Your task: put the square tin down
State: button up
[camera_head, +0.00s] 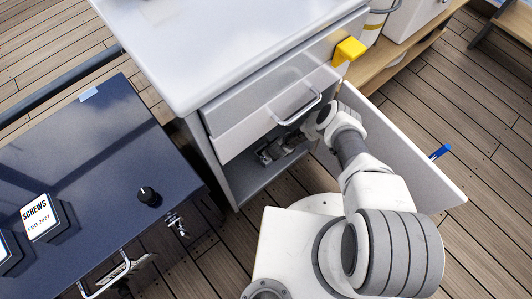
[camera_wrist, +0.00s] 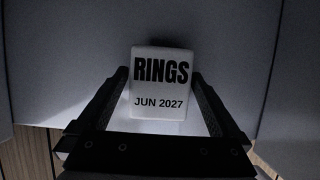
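The square tin (camera_wrist: 160,85) shows in the wrist view, pale, with its label "RINGS JUN 2027" facing the camera. My gripper (camera_wrist: 160,76) has one dark finger at each side of it; the fingertips appear to meet its sides with no clear gap. In the head view my gripper (camera_head: 271,151) reaches into the open lower compartment of the grey cabinet (camera_head: 228,178), below the drawers. The tin cannot be made out there. A pale surface lies behind the tin in the wrist view; whether the tin touches it, I cannot tell.
The cabinet's door (camera_head: 405,150) stands open right of my arm. A drawer handle (camera_head: 295,108) juts out just above my gripper. A yellow block (camera_head: 348,50) is at the cabinet's upper right corner. A dark blue cabinet top (camera_head: 95,150) at left bears a "SCREWS" tin (camera_head: 40,217) and a black knob (camera_head: 148,196).

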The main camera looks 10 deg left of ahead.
jog(key=p+v, duration=0.6)
jog(key=v, duration=0.6)
dwell(0.4)
